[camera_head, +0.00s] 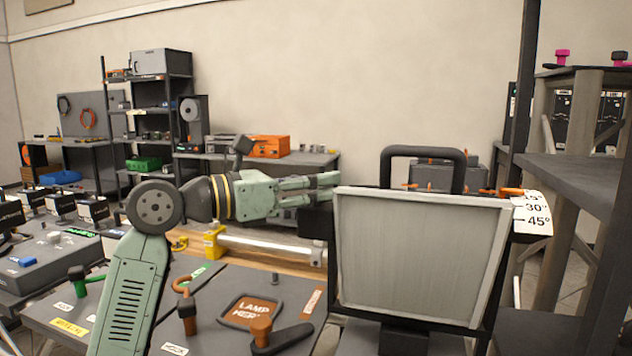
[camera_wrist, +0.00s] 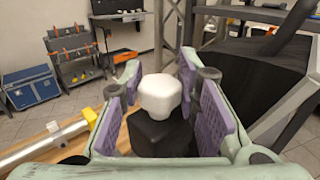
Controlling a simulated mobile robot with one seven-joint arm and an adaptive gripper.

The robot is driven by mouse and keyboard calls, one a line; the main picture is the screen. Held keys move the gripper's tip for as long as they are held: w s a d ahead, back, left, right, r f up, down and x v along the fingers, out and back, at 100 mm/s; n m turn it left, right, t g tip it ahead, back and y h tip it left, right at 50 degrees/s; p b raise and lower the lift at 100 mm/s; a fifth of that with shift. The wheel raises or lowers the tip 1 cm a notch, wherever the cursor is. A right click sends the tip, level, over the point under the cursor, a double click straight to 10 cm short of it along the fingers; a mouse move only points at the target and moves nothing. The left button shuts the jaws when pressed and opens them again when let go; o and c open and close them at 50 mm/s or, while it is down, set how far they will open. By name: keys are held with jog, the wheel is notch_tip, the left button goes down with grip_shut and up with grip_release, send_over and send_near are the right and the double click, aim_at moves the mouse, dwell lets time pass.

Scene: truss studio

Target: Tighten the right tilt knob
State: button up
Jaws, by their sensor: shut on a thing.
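A lamp head with a pale grey panel (camera_head: 420,258) and dark frame stands at the centre right of the head view. A white scale plate (camera_head: 533,212) marked 30° and 45° is at its upper right, with an orange part (camera_head: 510,192) beside it. My gripper (camera_head: 336,188) reaches from the left to the panel's upper left edge. In the wrist view, my gripper (camera_wrist: 165,108) has its purple pads on either side of a white knob (camera_wrist: 160,97) on a black block (camera_wrist: 160,136). It is shut on this knob. The panel hides the fingertips' far side in the head view.
A dark board (camera_head: 215,318) labelled "LAMP HER…" lies below my arm, with knobs and a lever standing on it. A metal rod with a yellow clamp (camera_head: 213,243) lies behind. A dark shelf (camera_head: 590,180) and post stand close on the right.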

jog(key=shift+g, duration=0.3)
jog(key=o, duration=1.1)
jog(key=shift+o, duration=0.2)
jog(key=shift+a, duration=0.15)
jog(key=v, duration=1.1)
jog(key=shift+s+a+f, duration=0.2)
jog(key=shift+a, duration=0.15)
